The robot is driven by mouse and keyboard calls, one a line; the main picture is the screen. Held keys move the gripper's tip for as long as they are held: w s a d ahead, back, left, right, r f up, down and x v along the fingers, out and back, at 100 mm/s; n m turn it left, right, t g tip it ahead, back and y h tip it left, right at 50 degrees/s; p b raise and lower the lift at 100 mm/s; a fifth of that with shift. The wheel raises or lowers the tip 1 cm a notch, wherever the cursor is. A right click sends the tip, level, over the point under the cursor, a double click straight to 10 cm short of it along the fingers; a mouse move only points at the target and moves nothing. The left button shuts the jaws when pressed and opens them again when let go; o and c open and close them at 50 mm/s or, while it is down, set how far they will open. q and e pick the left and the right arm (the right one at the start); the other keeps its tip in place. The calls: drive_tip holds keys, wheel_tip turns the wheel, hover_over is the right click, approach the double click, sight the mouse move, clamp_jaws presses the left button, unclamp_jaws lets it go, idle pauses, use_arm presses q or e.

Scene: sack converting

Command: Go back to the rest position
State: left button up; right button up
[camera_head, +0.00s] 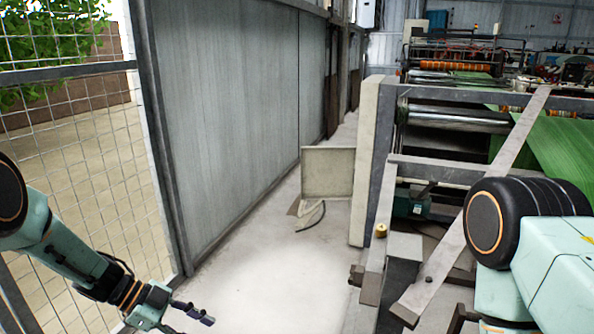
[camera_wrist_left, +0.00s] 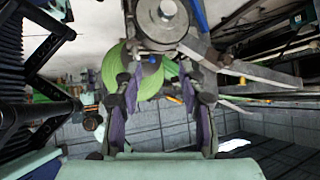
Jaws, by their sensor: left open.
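My left gripper (camera_head: 192,314) hangs low at the left of the head view, over the pale floor beside the mesh fence. In the left wrist view its two purple-padded fingers (camera_wrist_left: 160,95) stand apart with nothing held between them. Behind them show a green curved sheet and a grey round machine part (camera_wrist_left: 163,20), beyond the fingers. My right arm reaches in from the right edge of the head view, in front of the machine frame; its gripper cannot be made out.
A mesh fence (camera_head: 75,130) and grey wall panels (camera_head: 235,100) line the left. A machine with a steel frame (camera_head: 480,98) and green sheet (camera_head: 565,150) fills the right. A beige panel (camera_head: 328,172) stands on the aisle floor. The floor (camera_head: 270,270) before it is clear.

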use_arm(q)
drive_tip(key=s+d+f+n+t, duration=0.2)
drive_tip(key=d+f+n+t, duration=0.3)
drive_tip(key=n, duration=0.4)
drive_tip(key=s+a+f+n+y, duration=0.3)
drive_tip(key=s+f+n+y, duration=0.25)
drive_tip(key=s, duration=0.35)
drive_tip(key=s+a+n+g+y, duration=0.2)
drive_tip(key=s, duration=0.9)
drive_tip(key=s+a+f+n+g+y, duration=0.1)
drive_tip(key=s+a+n+g+y, duration=0.1)
drive_tip(key=s, duration=0.9)
drive_tip(key=shift+s+n+g, duration=0.4)
drive_tip(key=shift+n+g, duration=0.05)
drive_tip(key=shift+g, duration=0.35)
drive_tip(key=shift+w+y, duration=0.1)
drive_tip(key=shift+y, duration=0.15)
